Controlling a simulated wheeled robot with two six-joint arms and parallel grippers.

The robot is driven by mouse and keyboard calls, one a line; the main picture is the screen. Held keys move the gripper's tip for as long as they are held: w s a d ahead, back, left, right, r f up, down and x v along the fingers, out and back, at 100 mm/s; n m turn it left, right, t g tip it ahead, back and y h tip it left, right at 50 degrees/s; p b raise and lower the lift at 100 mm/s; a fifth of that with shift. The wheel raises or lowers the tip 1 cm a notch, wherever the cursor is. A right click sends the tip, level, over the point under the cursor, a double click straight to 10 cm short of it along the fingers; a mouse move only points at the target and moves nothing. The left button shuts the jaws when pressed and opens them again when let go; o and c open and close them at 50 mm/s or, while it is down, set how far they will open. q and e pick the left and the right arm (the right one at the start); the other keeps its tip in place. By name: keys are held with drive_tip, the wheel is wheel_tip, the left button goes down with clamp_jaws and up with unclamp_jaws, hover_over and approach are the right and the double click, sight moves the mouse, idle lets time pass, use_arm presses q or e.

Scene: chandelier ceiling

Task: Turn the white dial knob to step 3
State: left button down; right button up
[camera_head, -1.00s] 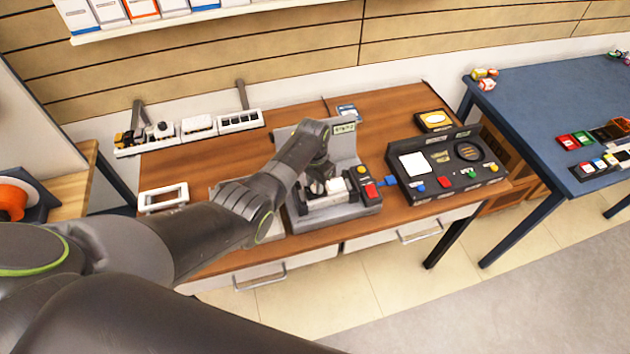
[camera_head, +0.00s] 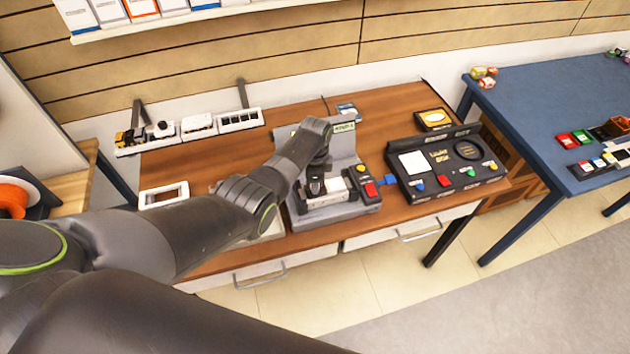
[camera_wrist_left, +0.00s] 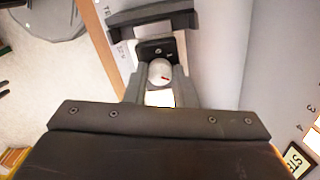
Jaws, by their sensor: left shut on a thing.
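The white dial knob (camera_wrist_left: 160,72) is round and pale with a small red mark, and shows in the left wrist view. My left gripper (camera_wrist_left: 160,84) has its two grey fingers on either side of it, shut on it. In the head view my left gripper (camera_head: 315,184) reaches down to the grey machine (camera_head: 360,206) on the wooden table, and the knob is hidden there. Printed numbers show at the right edge of the left wrist view, but I cannot tell which step the mark points to. My right gripper is not in view.
Yellow and red buttons (camera_head: 370,190) sit at the machine's right. A black control panel (camera_head: 440,165) stands further right. A white frame (camera_head: 163,195) lies at the left of the wooden table (camera_head: 390,110). A blue table (camera_head: 540,105) is at the far right.

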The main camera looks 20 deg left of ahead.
use_arm(q)
drive_tip(key=shift+m, duration=0.4)
drive_tip(key=c, duration=1.2)
unclamp_jaws()
drive_tip(key=shift+w+r, duration=0.1)
drive_tip(key=shift+r, duration=0.4)
drive_tip(key=r+b, duration=0.1)
drive_tip(key=r, duration=1.5)
drive_tip(key=shift+w+r+b, duration=0.2)
drive_tip(key=shift+b, duration=0.1)
